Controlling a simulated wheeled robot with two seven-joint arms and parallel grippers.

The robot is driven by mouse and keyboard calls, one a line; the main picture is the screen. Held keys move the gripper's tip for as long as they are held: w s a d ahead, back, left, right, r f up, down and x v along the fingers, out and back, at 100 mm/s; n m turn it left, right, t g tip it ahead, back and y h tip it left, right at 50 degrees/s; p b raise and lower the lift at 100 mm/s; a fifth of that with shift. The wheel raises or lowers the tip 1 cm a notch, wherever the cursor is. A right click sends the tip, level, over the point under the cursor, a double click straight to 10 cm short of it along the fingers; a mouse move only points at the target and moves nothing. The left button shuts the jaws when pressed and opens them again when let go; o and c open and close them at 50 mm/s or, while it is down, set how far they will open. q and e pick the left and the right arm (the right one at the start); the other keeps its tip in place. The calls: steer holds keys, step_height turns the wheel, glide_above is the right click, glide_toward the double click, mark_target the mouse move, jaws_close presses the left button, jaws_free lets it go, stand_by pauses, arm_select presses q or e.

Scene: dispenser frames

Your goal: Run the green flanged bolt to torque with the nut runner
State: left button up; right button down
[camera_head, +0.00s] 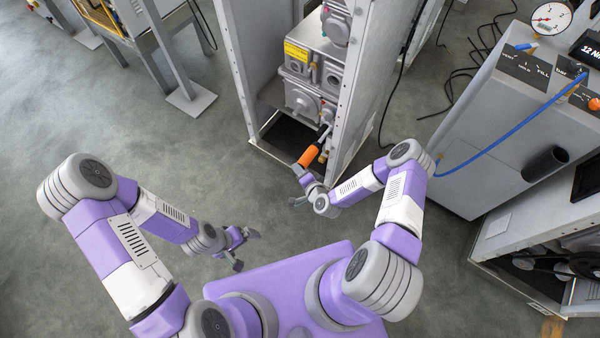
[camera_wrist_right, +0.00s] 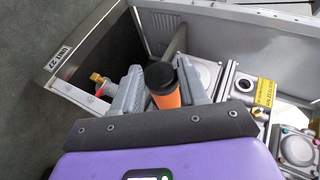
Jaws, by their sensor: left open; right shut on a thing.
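The nut runner (camera_head: 310,157) has an orange grip and a grey shank that points up into the open grey cabinet frame. My right gripper (camera_head: 305,172) is shut on its orange grip near the cabinet's lower opening. In the right wrist view, the nut runner's orange body and black end cap (camera_wrist_right: 160,77) sit between the two grey fingers. The nut runner's tip lies near the lower machine housing in the head view; whether it touches anything cannot be told. My left gripper (camera_head: 246,250) is open and empty above the floor.
The cabinet's side panel (camera_head: 367,80) stands close to the right of my right gripper. A grey console (camera_head: 490,140) with a blue hose (camera_head: 500,142) is further right. A brass fitting (camera_wrist_right: 98,80) shows inside the cabinet.

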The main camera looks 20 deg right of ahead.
steer(key=shift+w+d+r, duration=0.1)
steer(key=shift+w+d, duration=0.4)
steer(key=shift+d, duration=0.1)
stand_by(0.6)
steer(key=shift+w+d+b, duration=0.2)
steer(key=shift+d+b, duration=0.05)
steer(key=shift+b, duration=0.45)
stand_by(0.9)
